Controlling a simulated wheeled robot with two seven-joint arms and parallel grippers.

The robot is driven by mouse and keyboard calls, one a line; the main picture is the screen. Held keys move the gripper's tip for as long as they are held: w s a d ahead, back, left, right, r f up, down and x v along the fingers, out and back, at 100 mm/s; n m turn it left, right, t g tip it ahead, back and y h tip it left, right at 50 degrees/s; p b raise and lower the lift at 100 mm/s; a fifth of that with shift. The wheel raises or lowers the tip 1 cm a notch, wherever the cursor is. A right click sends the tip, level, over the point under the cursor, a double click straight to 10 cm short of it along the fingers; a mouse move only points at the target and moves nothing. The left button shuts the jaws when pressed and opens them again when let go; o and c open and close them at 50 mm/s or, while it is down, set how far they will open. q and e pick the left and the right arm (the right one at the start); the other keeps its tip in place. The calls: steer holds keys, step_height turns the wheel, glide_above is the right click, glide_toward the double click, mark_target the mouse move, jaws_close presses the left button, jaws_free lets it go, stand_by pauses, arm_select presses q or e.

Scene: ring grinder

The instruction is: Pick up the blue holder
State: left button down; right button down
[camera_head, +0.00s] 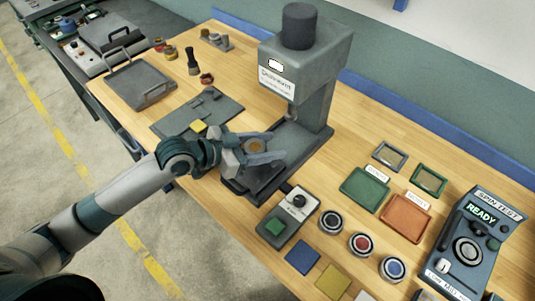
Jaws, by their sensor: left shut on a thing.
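My left gripper (268,152) reaches in over the base of the grey press-like machine (303,65). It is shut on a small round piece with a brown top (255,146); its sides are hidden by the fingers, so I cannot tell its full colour. A round pot with a blue centre (392,268) stands at the front right of the table, apart from the gripper. Beside it are similar pots with a red centre (361,244) and a dark centre (331,222). My right gripper is not in view.
A grey box with a green button (288,215) stands in front of the machine. Green (364,188) and orange (405,217) trays lie to the right, near a spin test unit (471,246) reading READY. A dark plate (197,114) and a grey tray (142,84) lie left.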

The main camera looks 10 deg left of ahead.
arm_select(q)
steer(key=s+d+r+b, duration=0.1)
steer(key=s+d+r, duration=0.6)
steer(key=s, duration=0.2)
steer(key=shift+d+b, duration=0.2)
steer(key=shift+b, duration=0.1)
